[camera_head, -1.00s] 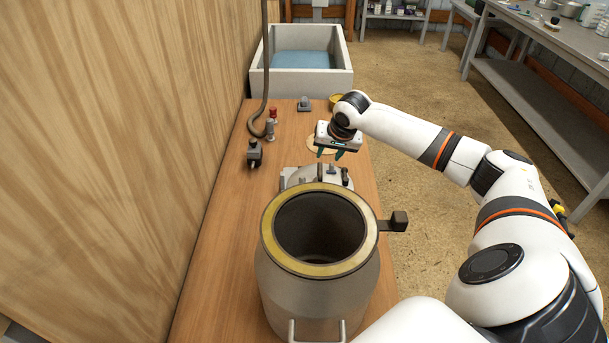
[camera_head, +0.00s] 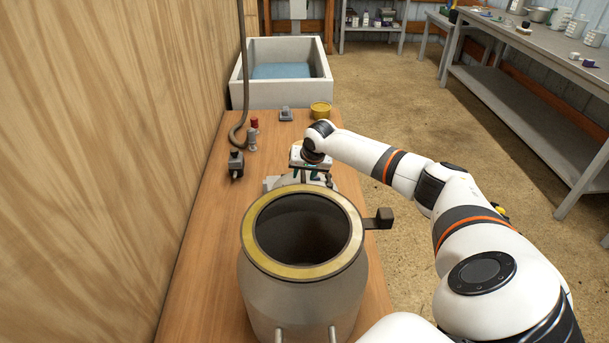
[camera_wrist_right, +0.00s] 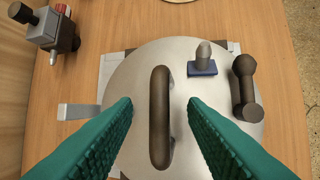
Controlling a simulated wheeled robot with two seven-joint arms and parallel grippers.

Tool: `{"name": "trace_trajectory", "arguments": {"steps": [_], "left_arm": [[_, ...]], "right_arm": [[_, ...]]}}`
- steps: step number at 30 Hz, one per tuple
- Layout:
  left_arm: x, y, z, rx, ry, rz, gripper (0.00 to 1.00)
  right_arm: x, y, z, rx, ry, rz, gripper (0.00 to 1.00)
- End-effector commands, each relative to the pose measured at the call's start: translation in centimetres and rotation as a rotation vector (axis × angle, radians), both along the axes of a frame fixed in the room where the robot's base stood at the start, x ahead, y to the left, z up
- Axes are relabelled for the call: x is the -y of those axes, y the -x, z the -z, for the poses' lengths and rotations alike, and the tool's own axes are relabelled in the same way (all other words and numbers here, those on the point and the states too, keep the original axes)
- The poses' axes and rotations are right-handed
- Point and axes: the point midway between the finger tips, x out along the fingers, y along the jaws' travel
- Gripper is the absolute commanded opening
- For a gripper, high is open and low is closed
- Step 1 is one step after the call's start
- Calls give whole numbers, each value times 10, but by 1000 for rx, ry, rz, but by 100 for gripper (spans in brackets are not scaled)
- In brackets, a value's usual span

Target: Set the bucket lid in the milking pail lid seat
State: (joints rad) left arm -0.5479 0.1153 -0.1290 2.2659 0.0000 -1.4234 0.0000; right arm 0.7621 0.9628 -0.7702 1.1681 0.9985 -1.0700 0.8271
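The milking pail (camera_head: 300,295) stands open on the wooden bench, its round mouth ringed by a yellow seat (camera_head: 262,262). The bucket lid (camera_wrist_right: 135,80) is a round metal disc with a dark bar handle (camera_wrist_right: 160,115); it lies behind the pail, and in the head view (camera_head: 273,183) the pail rim and my right gripper hide much of it. My right gripper (camera_head: 313,174) is over the lid. In the right wrist view its green fingers (camera_wrist_right: 160,105) are open, one on each side of the handle, with gaps to it. My left gripper is not in view.
A wooden wall runs along the left. Small fittings (camera_head: 236,165) and a yellow bowl (camera_head: 320,110) sit on the bench (camera_head: 205,215), with a water-filled basin (camera_head: 285,90) behind. A dark-ended arm (camera_head: 380,220) sticks out from the pail's right side.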

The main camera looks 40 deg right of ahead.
Motion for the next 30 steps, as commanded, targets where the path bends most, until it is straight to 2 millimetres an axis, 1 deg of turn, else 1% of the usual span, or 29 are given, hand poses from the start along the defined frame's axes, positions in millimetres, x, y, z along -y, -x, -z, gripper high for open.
{"name": "trace_trajectory", "arguments": {"steps": [3,8,9,11,15,16,30], "left_arm": [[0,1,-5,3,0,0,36],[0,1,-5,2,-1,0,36],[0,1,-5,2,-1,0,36],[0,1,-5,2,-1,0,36],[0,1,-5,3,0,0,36],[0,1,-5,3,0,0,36],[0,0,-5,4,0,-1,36]], "right_arm": [[0,-2,3,1,-1,0,39],[0,-2,3,1,0,-1,39],[0,-2,3,1,0,-1,36],[0,-2,3,0,0,-1,26],[0,-1,3,0,0,0,3],[0,-1,3,0,0,0,0],[0,-1,3,0,0,0,0]]}}
